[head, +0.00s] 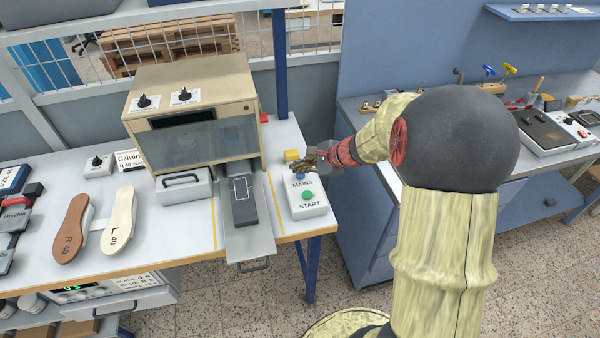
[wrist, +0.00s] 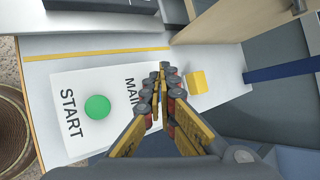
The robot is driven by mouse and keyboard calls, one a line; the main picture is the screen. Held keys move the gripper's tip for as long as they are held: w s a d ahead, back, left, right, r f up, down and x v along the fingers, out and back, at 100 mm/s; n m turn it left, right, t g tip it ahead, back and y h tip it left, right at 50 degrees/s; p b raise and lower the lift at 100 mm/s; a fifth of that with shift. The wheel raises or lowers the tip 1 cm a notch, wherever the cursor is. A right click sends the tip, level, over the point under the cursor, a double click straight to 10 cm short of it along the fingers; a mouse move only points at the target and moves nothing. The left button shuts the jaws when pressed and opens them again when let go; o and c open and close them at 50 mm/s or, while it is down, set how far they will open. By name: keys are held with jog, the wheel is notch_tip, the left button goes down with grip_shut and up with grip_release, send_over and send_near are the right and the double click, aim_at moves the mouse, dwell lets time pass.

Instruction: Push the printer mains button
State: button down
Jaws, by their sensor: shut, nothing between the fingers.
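The printer (head: 190,108) is a beige cabinet with a glass window on the bench. Its white control box (head: 318,211) stands to its right, with a green START button (head: 308,195) and a MAINS label (head: 302,184). A small bluish patch, probably the mains button (head: 299,177), shows just behind that label, mostly covered by my gripper (head: 298,167). My gripper is shut and empty, its tips over the MAINS end of the box. In the wrist view the shut fingers (wrist: 162,70) hide the mains button. The green START button (wrist: 97,107) is clear to their left. I cannot tell whether the tips touch.
A yellow block (head: 291,155) stands just behind the control box, close to the fingertips; it also shows in the wrist view (wrist: 197,82). A dark sliding plate (head: 243,204) lies left of the box. Two shoe soles (head: 70,228) lie further left.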

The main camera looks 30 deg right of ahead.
notch_tip(320, 180, up, 5)
jog(key=p, duration=0.3)
jog(key=shift+r, duration=0.2)
dwell(0.3)
jog(key=s+n, duration=0.1)
jog(key=s+a+f+n+g, duration=0.1)
jog(key=s, duration=0.1)
jog(key=s+a+f+n, duration=0.1)
jog(key=s, duration=0.1)
jog(key=shift+a+f+g+y, duration=0.25)
jog(key=shift+g+y, duration=0.05)
jog(key=shift+g, duration=0.1)
jog(key=s+a+r+n+g+h, duration=0.1)
jog(key=s+a+r+n, duration=0.3)
jog(key=s, duration=0.3)
jog(key=s+a+r+n+g+h, duration=0.1)
jog(key=s+a+r+n+h, duration=0.1)
jog(key=s+r+n, duration=0.3)
jog(key=s+a+r+n+g+h, duration=0.1)
jog(key=s+a+r+n, duration=0.2)
jog(key=s+n, duration=0.45)
jog(key=s+a+r+n+t, duration=0.1)
jog(key=a+r+n+t, duration=0.1)
jog(key=a+r, duration=0.2)
jog(key=shift+s+r+h, duration=0.3)
jog(key=shift+s+r, duration=0.1)
jog(key=shift+r, duration=0.45)
